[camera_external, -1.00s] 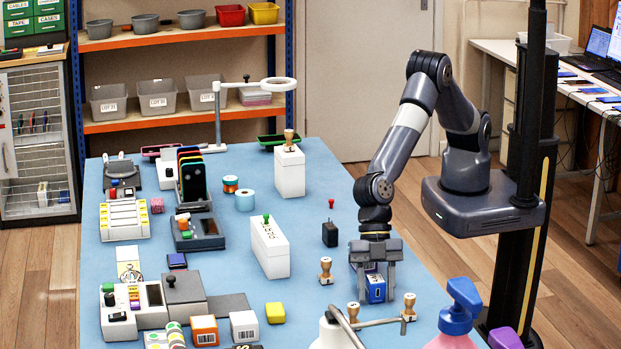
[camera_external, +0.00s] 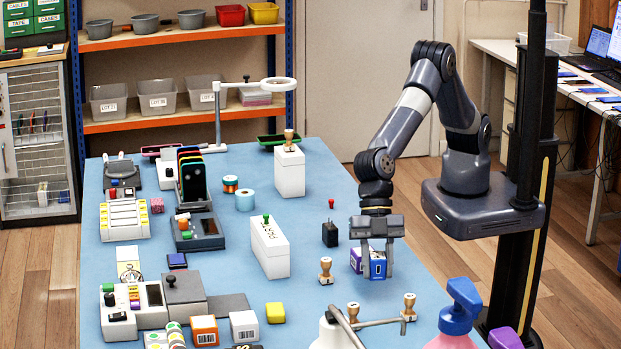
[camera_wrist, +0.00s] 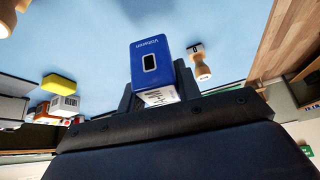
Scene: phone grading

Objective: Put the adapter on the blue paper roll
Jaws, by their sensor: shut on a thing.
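My gripper (camera_external: 377,272) is shut on a blue box (camera_external: 378,264) and holds it above the front right of the blue table. In the wrist view the blue box (camera_wrist: 151,58) shows a blue face with white print and a dark icon, and a printed white end between the fingers. A purple patch shows at its left in the external view. The light blue paper roll (camera_external: 244,201) stands upright at the back middle, far to the left of my gripper. A small black block (camera_external: 330,234) stands left of my gripper; I cannot tell whether it or the held box is the adapter.
Wooden stamps (camera_external: 325,271) stand just left and in front of my gripper. A lamp stand (camera_external: 217,120) rises behind the roll.

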